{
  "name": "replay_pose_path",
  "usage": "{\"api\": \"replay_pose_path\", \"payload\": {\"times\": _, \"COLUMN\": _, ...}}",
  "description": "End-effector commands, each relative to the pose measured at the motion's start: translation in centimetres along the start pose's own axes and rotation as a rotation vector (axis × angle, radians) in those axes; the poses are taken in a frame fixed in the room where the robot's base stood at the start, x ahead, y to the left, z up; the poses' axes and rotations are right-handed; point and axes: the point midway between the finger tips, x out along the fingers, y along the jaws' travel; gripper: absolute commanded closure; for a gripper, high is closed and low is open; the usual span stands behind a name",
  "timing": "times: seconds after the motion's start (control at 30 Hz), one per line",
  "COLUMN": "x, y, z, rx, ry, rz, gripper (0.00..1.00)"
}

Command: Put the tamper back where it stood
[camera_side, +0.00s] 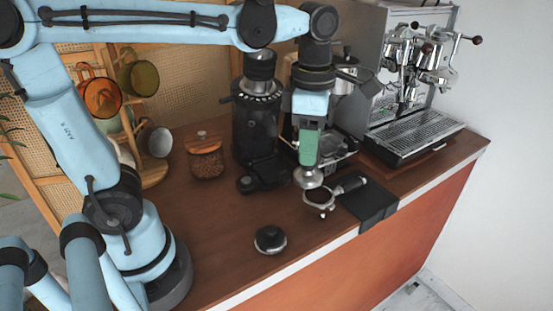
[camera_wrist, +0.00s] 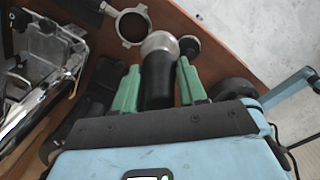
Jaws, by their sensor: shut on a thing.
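The tamper has a dark handle and a round silver base. My gripper (camera_side: 308,150), with green fingers, is shut on its handle, and the silver base of the tamper (camera_side: 308,178) hangs below, above the counter. In the wrist view the tamper (camera_wrist: 157,85) lies between the two green fingers of my gripper (camera_wrist: 158,78), base pointing away. The base is just left of and above the portafilter ring in the side view. Whether it touches anything below I cannot tell. The spot where the tamper stood is not marked in view.
The portafilter (camera_side: 321,206) lies by a black mat (camera_side: 376,211) at the counter's front edge. A round black-and-silver tool (camera_side: 270,240) sits further left. The grinder (camera_side: 255,130), bean jar (camera_side: 206,158) and espresso machine (camera_side: 410,130) stand behind. Bare counter (camera_side: 220,230) lies left of the round tool.

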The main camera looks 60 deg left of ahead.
Motion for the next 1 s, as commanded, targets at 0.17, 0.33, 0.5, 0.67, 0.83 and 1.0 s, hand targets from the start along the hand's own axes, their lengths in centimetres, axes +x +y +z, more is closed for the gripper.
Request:
{"api": "replay_pose_path", "payload": {"times": 0.17, "x": -0.2, "y": -4.2, "z": -2.5, "rx": 0.009, "ry": 0.003, "rz": -0.004, "gripper": 0.95}}
{"api": "replay_pose_path", "payload": {"times": 0.33, "x": 0.2, "y": -7.6, "z": -5.0, "rx": 0.014, "ry": 0.005, "rz": -0.007, "gripper": 0.95}}
{"api": "replay_pose_path", "payload": {"times": 0.5, "x": 1.2, "y": -10.1, "z": -7.2, "rx": 0.018, "ry": 0.008, "rz": -0.009, "gripper": 0.95}}
{"api": "replay_pose_path", "payload": {"times": 0.67, "x": 2.0, "y": -11.5, "z": -8.6, "rx": 0.019, "ry": 0.01, "rz": -0.011, "gripper": 0.95}}
{"api": "replay_pose_path", "payload": {"times": 0.83, "x": 2.5, "y": -12.0, "z": -9.3, "rx": 0.017, "ry": 0.011, "rz": -0.011, "gripper": 0.95}}
{"api": "replay_pose_path", "payload": {"times": 1.0, "x": 3.4, "y": -10.7, "z": -10.0, "rx": 0.009, "ry": 0.012, "rz": -0.011, "gripper": 0.95}}
